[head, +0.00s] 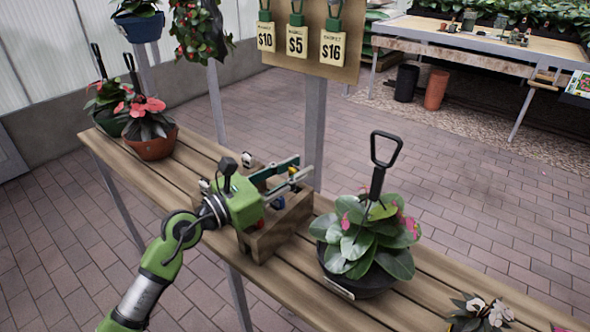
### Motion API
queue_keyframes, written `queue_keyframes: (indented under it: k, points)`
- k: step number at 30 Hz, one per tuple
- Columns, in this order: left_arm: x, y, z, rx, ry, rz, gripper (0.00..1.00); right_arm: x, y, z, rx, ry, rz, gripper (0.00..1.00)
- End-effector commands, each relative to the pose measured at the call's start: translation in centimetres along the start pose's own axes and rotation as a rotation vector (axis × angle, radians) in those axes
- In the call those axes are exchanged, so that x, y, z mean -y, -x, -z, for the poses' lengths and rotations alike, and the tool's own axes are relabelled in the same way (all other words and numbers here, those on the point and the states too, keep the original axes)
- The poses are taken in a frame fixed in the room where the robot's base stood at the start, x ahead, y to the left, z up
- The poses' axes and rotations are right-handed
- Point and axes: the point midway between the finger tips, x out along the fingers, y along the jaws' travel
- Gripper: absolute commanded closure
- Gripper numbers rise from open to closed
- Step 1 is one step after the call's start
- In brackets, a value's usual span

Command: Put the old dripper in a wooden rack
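A wooden rack (268,241) stands on the slatted bench behind and below my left gripper. Several small coloured pieces, red, blue and yellow among them, show in or at the rack. They are too small and too covered to tell which is the old dripper. My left gripper (304,167) reaches over the rack from the left, with its fingers pointing right. Its two fingers look apart, with a narrow gap and no clear object between them. The gripper body hides much of the rack. My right gripper is not in view.
A potted plant with a black handle (362,252) stands close to the right of the rack. Red-flowered pots (150,146) stand at the bench's far left end. A grey post (314,125) rises behind the rack, with a price board (320,66) above. Bare slats (200,157) lie to the left.

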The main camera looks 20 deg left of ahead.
Motion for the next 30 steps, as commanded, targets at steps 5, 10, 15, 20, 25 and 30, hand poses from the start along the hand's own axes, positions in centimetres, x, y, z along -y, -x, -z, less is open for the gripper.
queue_keyframes:
  k: [5,10,15,20,25,30]
  points:
    - [0.5,0.1,3.4,-0.062,0.011,0.012,0.58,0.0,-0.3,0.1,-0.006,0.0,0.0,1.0]
    - [0.5,0.1,3.4,-0.062,0.011,0.012,0.58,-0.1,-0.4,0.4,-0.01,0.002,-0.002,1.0]
    - [0.5,0.8,3.3,-0.06,0.009,0.011,0.58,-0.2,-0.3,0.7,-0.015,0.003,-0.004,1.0]
    - [0.6,2.9,2.6,-0.05,0.002,0.01,0.58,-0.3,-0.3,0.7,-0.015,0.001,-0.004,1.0]
    - [0.6,5.5,1.7,-0.035,-0.004,0.007,0.58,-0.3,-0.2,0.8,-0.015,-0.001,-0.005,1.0]
    - [0.5,7.4,0.8,-0.019,-0.006,0.003,0.58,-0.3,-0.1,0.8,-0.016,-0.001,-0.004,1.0]
